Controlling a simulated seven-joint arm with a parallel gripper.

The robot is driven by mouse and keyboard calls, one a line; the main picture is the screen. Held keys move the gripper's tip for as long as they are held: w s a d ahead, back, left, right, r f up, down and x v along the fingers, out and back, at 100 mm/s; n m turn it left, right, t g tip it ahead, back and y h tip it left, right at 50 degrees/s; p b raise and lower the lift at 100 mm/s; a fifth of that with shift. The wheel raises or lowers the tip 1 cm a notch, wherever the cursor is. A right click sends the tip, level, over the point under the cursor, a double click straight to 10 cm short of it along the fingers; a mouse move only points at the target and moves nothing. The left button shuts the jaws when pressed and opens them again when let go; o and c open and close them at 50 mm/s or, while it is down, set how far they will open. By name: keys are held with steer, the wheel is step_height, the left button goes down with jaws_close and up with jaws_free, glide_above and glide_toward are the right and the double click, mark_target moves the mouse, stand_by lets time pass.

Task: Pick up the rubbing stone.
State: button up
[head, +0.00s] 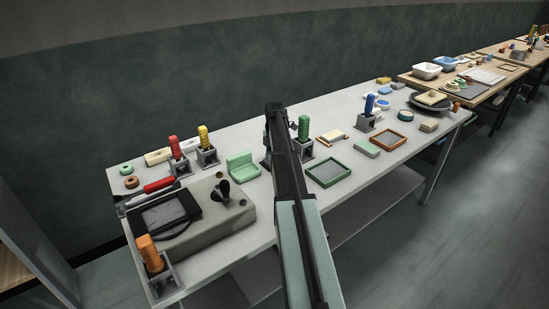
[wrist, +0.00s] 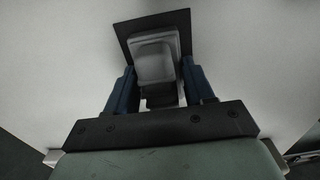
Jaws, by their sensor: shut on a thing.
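A pale grey block with rounded edges, which looks like the rubbing stone (wrist: 153,62), shows in the wrist view between the two blue fingers of my gripper (wrist: 158,78). The fingers are shut on it, one on each side. Behind it lies a dark square plate or mat (wrist: 124,28) on a pale surface. I cannot tell whether the stone touches the plate. In the head view my arm reaches over the long table and hides the fingers and the stone.
The long pale table (head: 240,268) carries a green stepped block (head: 242,166), a green-framed tray (head: 329,172) and a brown-framed tray (head: 388,140). Upright handles in grey holders stand near my arm, one green (head: 303,128). A large grey-green device (head: 222,208) fills the near left.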

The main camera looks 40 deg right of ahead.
step_height(320, 180, up, 10)
stand_by(0.6)
steer(key=o, duration=0.7)
steer(key=c, duration=0.5)
